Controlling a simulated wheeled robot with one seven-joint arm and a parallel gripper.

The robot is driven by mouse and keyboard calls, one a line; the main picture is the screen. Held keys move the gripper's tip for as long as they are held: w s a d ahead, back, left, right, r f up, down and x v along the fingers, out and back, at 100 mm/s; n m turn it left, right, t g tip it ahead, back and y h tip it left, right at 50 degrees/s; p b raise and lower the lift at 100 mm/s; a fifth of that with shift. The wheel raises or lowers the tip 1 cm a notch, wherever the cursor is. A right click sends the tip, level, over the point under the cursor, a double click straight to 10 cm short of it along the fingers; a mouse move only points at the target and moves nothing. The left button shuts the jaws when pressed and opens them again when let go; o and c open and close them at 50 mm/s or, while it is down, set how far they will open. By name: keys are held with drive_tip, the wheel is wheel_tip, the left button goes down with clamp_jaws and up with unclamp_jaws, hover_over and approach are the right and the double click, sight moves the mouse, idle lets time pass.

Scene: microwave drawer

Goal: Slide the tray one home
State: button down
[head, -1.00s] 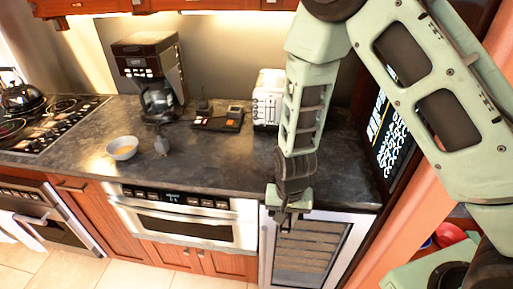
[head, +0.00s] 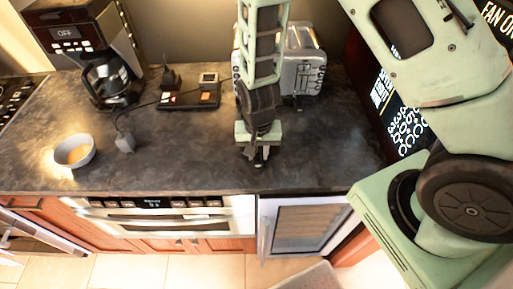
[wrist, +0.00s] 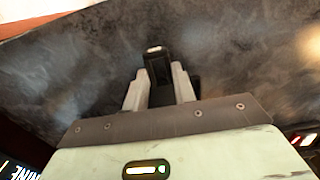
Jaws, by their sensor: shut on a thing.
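The microwave drawer (head: 185,222) sits under the counter in the head view, with a steel front, a dark button strip and a handle bar. Its front looks about flush with the cabinets; I cannot tell whether a small gap remains. No tray shows inside it. My gripper (head: 258,160) is over the counter, above and to the right of the drawer, apart from it. In the wrist view my gripper (wrist: 158,75) is shut on a small dark thing (wrist: 157,66) with a pale tip. I cannot tell what that thing is.
A bowl (head: 74,151), coffee maker (head: 95,50), black device (head: 188,95) with a cord, and toaster (head: 302,65) stand on the counter (head: 200,160). A glass-fronted cooler (head: 302,225) is right of the drawer. The counter's front middle is clear.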

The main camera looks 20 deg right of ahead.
drive_tip(key=shift+w+d+f, duration=0.25)
drive_tip(key=shift+w+d, duration=0.1)
drive_tip(key=shift+w, duration=0.4)
drive_tip(key=shift+w+d+f, duration=0.25)
drive_tip(key=shift+w+d, duration=0.05)
drive_tip(key=shift+w, duration=0.4)
drive_tip(key=shift+w+d, duration=0.3)
drive_tip(key=shift+w, duration=0.45)
drive_tip(key=shift+w, duration=0.15)
drive_tip(key=shift+w+d, duration=0.25)
drive_tip(key=shift+w, duration=0.25)
drive_tip(key=shift+w+d, duration=0.2)
drive_tip(key=shift+w, duration=0.25)
drive_tip(key=shift+w, duration=0.15)
drive_tip(key=shift+w+d, duration=0.3)
drive_tip(key=shift+w, duration=0.3)
drive_tip(key=shift+w+d, duration=0.25)
drive_tip(key=shift+w, duration=0.3)
drive_tip(key=shift+w, duration=0.15)
drive_tip(key=shift+w+d, duration=0.3)
drive_tip(key=shift+w, duration=0.3)
drive_tip(key=shift+w+d, duration=0.25)
drive_tip(key=shift+w, duration=0.3)
